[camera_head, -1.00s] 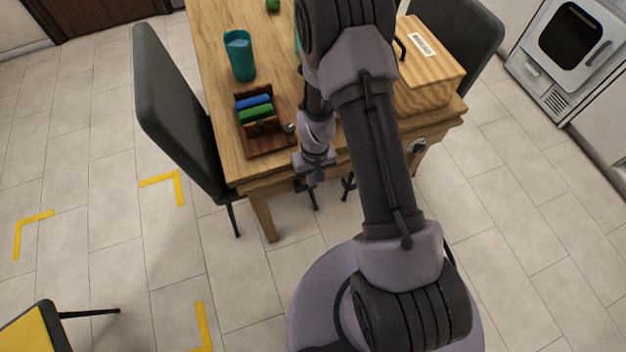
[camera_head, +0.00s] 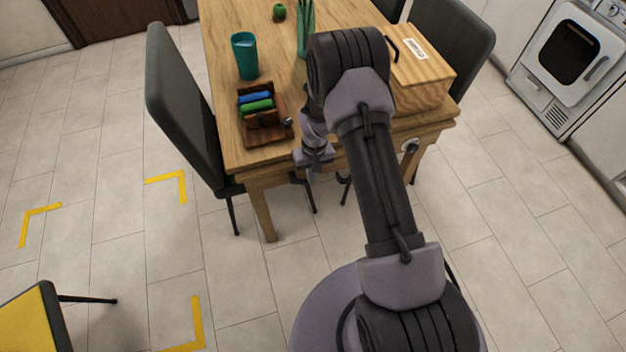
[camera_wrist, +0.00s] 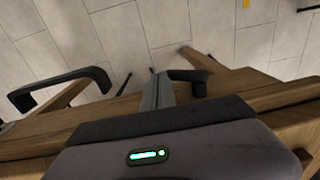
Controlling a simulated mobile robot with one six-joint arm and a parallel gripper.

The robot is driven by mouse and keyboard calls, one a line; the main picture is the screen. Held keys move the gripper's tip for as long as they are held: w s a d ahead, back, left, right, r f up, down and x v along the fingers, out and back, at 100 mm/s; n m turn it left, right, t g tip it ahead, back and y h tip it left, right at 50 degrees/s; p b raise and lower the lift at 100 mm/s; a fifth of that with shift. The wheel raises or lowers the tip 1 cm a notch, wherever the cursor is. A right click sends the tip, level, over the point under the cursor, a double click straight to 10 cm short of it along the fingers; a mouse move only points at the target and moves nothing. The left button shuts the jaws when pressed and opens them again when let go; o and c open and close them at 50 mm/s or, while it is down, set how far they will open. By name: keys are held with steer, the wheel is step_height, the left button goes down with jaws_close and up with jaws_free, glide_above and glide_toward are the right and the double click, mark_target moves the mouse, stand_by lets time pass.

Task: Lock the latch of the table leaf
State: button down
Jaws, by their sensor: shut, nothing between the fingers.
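The wooden table (camera_head: 222,110) has its near edge in front of me. My gripper (camera_head: 314,175) hangs just in front of that edge in the head view, pointing down. In the wrist view, my gripper (camera_wrist: 157,92) has its narrow grey fingers together with nothing between them. A short black lever-like piece (camera_wrist: 188,77) is right beside the fingertips; whether they touch, and whether it is the latch, I cannot tell. A black bar handle (camera_wrist: 62,85) stands out at left in the wrist view. A round metal fitting (camera_head: 411,146) is on the table's front, right of my arm.
On the table are a teal cup (camera_head: 244,57), a wooden rack (camera_head: 268,138) with blue and green items, and a lidded wooden box (camera_head: 424,68). A dark chair (camera_head: 182,100) stands at left. An oven (camera_head: 575,60) is at right. Floor at left is largely clear.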

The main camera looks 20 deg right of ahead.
steer(key=f+b, duration=0.3)
steer(key=shift+a+f+y+b, duration=0.25)
steer(key=shift+f+y+b, duration=0.05)
steer(key=shift+y, duration=0.1)
steer(key=shift+w+r, duration=0.1)
stand_by(1.5)
steer(key=shift+r+p, duration=0.4)
steer(key=shift+r, duration=0.2)
steer(key=shift+w+d+r, duration=0.1)
steer(key=shift+r, duration=0.2)
